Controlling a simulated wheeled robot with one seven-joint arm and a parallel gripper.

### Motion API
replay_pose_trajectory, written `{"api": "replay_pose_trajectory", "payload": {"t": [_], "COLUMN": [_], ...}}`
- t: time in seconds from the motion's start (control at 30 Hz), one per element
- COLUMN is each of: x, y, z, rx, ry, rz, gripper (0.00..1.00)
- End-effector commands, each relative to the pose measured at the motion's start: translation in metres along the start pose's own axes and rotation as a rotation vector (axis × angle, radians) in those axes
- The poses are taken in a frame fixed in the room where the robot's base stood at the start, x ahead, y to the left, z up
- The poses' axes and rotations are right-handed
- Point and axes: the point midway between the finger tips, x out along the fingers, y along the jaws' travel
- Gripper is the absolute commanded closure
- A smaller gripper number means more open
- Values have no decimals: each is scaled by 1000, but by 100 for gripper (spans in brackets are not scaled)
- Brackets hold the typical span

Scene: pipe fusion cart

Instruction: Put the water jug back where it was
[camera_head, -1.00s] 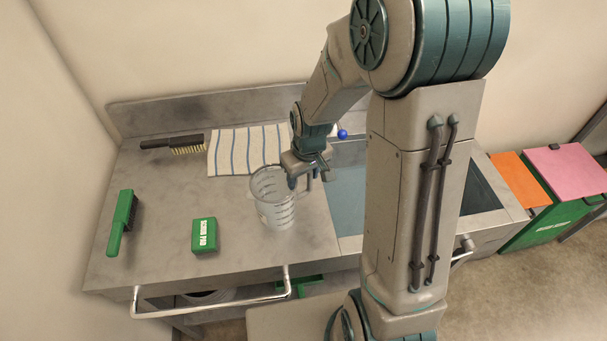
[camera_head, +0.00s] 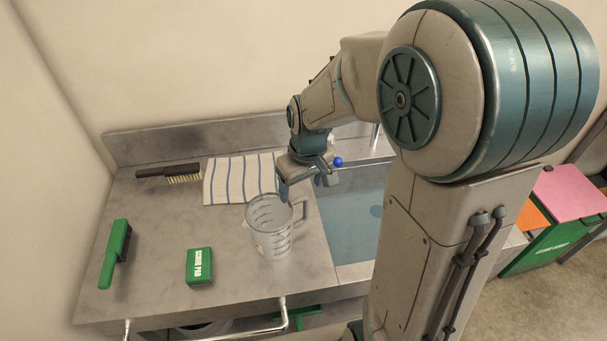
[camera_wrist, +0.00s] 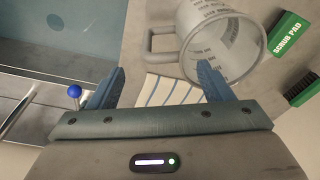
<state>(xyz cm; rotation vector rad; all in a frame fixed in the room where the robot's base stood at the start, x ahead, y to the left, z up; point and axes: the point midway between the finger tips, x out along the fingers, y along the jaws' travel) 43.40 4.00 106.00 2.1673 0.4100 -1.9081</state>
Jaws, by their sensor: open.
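The water jug (camera_head: 271,232) is a clear measuring jug with dark markings. It stands upright on the steel counter, left of the sink, with its handle (camera_head: 299,212) toward the right. My gripper (camera_head: 308,190) is open and empty, above and behind the jug's handle side. In the wrist view the jug (camera_wrist: 226,45) lies beyond my fingers (camera_wrist: 160,85), its handle (camera_wrist: 158,38) pointing left over the counter. The handle is not between my fingers. I cannot tell whether a finger touches the jug's rim.
A striped towel (camera_head: 238,180) lies behind the jug. A green scrub pad (camera_head: 199,266), a green brush (camera_head: 116,254) and a black-handled brush (camera_head: 169,172) are on the counter. The sink basin (camera_head: 350,222) is at the right, with a blue-knobbed tap (camera_head: 337,161) behind.

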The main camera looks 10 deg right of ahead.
Motion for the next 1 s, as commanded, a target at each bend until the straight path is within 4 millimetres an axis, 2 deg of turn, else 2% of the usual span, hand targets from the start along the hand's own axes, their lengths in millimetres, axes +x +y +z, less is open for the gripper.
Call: {"api": "replay_pose_trajectory", "payload": {"t": [0.13,0.33,0.47,0.7,0.9,1.0], "x": [-24,-41,-55,-94,-110,-112], "y": [0,0,-1,-6,-12,-14], "z": [0,2,13,70,114,128], "rx": [1,4,31,170,282,317], "ry": [4,2,20,100,165,186], "rz": [2,1,19,77,97,100], "gripper": [27,27,27,27,27,27]}}
